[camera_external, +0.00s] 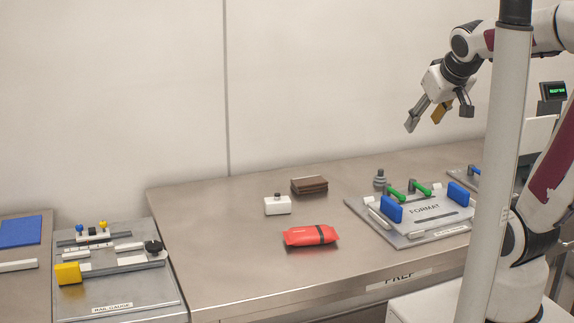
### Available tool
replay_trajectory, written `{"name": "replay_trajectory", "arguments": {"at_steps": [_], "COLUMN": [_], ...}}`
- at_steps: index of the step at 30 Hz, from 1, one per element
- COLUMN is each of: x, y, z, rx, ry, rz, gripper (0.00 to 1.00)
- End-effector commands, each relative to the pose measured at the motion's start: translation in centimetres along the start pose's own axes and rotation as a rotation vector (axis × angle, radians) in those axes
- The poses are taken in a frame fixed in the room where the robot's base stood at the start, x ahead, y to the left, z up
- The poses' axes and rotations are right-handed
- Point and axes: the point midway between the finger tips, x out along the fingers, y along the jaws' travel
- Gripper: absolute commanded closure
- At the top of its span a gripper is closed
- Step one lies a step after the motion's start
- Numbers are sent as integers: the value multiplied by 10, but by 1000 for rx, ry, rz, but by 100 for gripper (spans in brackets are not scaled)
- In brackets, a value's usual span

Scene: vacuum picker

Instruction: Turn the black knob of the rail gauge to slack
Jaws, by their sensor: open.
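The rail gauge (118,292) is a grey plate on the left with a "RAIL GAUGE" label at its front edge. Its black knob (154,246) sits at the right end of a dark rail. A yellow block (68,273) is at the rail's left end. I cannot tell the knob's setting from this view. My gripper (438,118) is open and empty, high above the right part of the table, far to the right of the rail gauge. Its fingers point downward.
The steel table (225,250) bears a red packet (308,236), a white box (277,205) and brown slabs (309,185). A "FORMAT" plate (408,240) with blue blocks and green handles is at right. A blue pad (20,232) lies far left. A pale post (497,150) hides part of the right side.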

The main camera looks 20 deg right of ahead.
Motion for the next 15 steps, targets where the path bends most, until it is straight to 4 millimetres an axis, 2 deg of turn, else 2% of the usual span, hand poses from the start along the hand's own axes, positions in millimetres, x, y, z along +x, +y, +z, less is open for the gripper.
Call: {"name": "replay_trajectory", "arguments": {"at_steps": [8, 15], "x": [34, 64], "y": [-11, -35], "z": [-72, -128], "rx": [-90, -173], "ry": [116, 220], "rz": [6, -18], "gripper": [55, 55]}}
